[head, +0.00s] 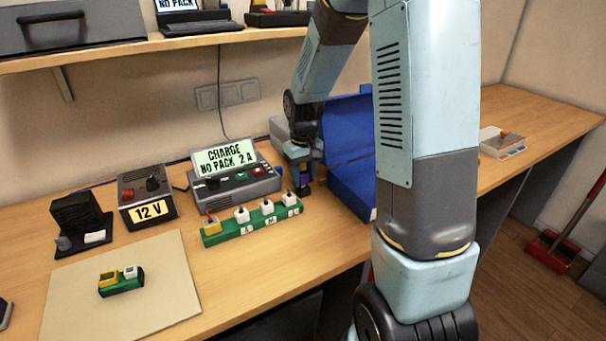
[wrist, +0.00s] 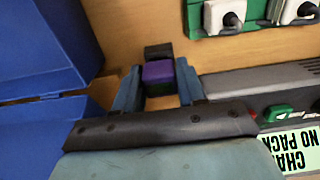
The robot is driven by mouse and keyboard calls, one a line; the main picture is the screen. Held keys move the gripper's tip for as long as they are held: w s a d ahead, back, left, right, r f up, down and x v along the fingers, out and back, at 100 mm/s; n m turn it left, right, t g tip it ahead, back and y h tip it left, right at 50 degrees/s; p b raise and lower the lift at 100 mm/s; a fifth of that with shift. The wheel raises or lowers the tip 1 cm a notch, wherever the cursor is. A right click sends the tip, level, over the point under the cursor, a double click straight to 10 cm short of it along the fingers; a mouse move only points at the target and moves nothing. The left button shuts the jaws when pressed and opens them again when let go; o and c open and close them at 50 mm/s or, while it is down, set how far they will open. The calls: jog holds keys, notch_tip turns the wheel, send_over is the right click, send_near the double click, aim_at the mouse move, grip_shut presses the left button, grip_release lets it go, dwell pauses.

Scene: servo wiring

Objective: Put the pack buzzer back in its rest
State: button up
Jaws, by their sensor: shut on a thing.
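My gripper (wrist: 158,86) is shut on a small purple block (wrist: 158,72), which I take for the pack buzzer. In the head view my gripper (head: 303,178) points down by the bench, between the charger (head: 238,180) and the blue case (head: 350,150), near the right end of the green strip (head: 255,221). No rest can be made out for certain.
The green strip carries several white plugs and a yellow one. A 12 V supply (head: 147,196) and a black stand (head: 80,220) are at left. A pale mat (head: 165,275) holds a small green block with connectors (head: 121,283). Bench in front of the strip is clear.

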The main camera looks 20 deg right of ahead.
aim_at(303, 173)
jog(key=shift+f, duration=0.7)
jog(key=o, duration=1.1)
notch_tip(303, 173, up, 14)
jog(key=shift+f, duration=0.15)
